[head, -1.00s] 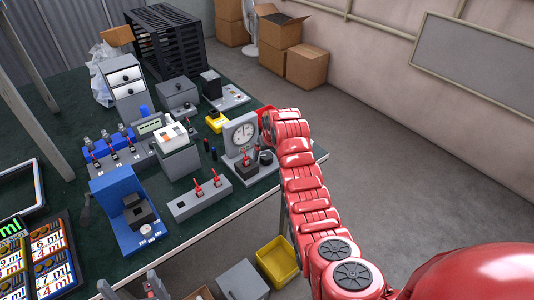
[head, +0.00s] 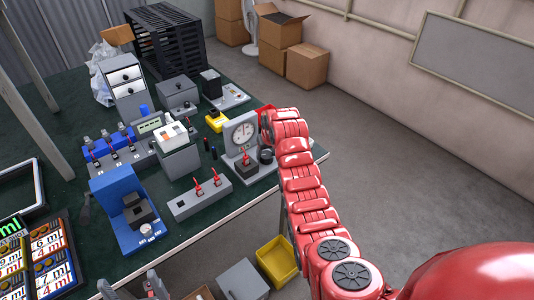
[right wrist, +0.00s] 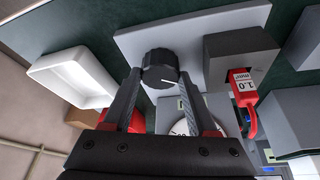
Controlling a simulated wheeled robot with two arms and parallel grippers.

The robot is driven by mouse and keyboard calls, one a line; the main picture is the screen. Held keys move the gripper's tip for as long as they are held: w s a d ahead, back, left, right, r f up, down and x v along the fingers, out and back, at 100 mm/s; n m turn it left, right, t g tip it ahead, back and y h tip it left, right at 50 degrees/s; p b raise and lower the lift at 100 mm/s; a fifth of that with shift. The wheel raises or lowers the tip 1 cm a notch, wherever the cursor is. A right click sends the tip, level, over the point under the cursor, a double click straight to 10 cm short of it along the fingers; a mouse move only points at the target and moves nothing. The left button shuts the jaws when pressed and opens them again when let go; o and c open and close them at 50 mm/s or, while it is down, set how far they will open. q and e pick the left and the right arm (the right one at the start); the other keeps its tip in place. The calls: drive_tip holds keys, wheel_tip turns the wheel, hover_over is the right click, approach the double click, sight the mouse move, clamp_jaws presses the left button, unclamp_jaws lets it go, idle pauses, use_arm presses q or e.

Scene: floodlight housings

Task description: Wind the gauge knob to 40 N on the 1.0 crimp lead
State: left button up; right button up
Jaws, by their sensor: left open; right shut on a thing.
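The gauge (head: 240,132) with its round white dial stands near the table's right edge; the needle reading is too small to tell. The dark ribbed knob (right wrist: 160,68) with a white line sits on the gauge's grey base. My right gripper (right wrist: 159,76) is shut on the knob, one finger on each side. The red 1.0 crimp lead (right wrist: 244,92) sits at a dark grey block right of the knob in the right wrist view; it also shows in the head view (head: 246,155). The dial is mostly hidden in the right wrist view. My left gripper (head: 140,289) is open and empty at the bottom edge.
A grey stand with several red leads (head: 200,194) and a blue press (head: 124,210) stand left of the gauge. A white tray (right wrist: 70,77) lies left of the knob in the right wrist view. A yellow bin (head: 278,259) is below the table's front edge.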

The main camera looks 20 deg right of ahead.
drive_tip(key=m+h+b, duration=0.1)
drive_tip(key=m, duration=0.1)
drive_tip(key=shift+w+a+m, duration=0.1)
drive_tip(key=shift+m, duration=0.2)
drive_tip(key=m+h+b, duration=0.1)
drive_tip(key=m+b, duration=0.1)
drive_tip(key=shift+a+f+m+b, duration=0.1)
drive_tip(key=shift+f+m+b, duration=0.05)
drive_tip(key=shift+m+b, duration=0.15)
drive_tip(key=m+g+h+b, duration=0.1)
drive_tip(key=m+b, duration=0.2)
drive_tip(key=shift+m, duration=0.3)
drive_tip(key=shift+r+b, duration=0.2)
drive_tip(key=shift+b, duration=0.25)
drive_tip(key=shift+m, duration=0.3)
drive_tip(key=o, duration=1.4)
drive_tip(key=shift+r, duration=0.1)
